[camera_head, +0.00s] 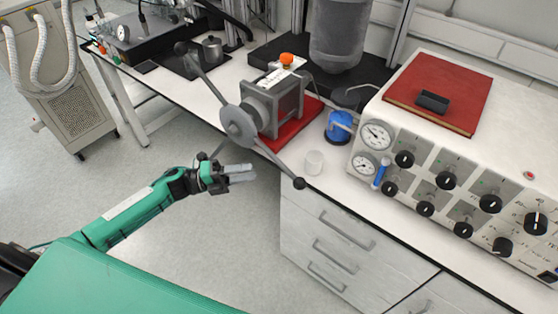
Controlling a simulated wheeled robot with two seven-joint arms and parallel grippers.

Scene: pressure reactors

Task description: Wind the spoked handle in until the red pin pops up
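The spoked handle (239,126) has a grey hub and long thin spokes ending in dark knobs. It sits on the near face of a grey block-shaped device (274,103) on a red base at the bench edge. One spoke points up left, one down right, and a shorter one down left. An orange-red cap (286,59) shows on top of the device; I cannot tell whether it is the red pin. My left gripper (248,174) is below the hub, in front of the bench, apart from the spokes. Its fingers look close together. My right gripper is not in view.
A control box (463,166) with gauges and several black knobs stands right, a red book (440,88) on it. Drawers (335,240) lie below.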

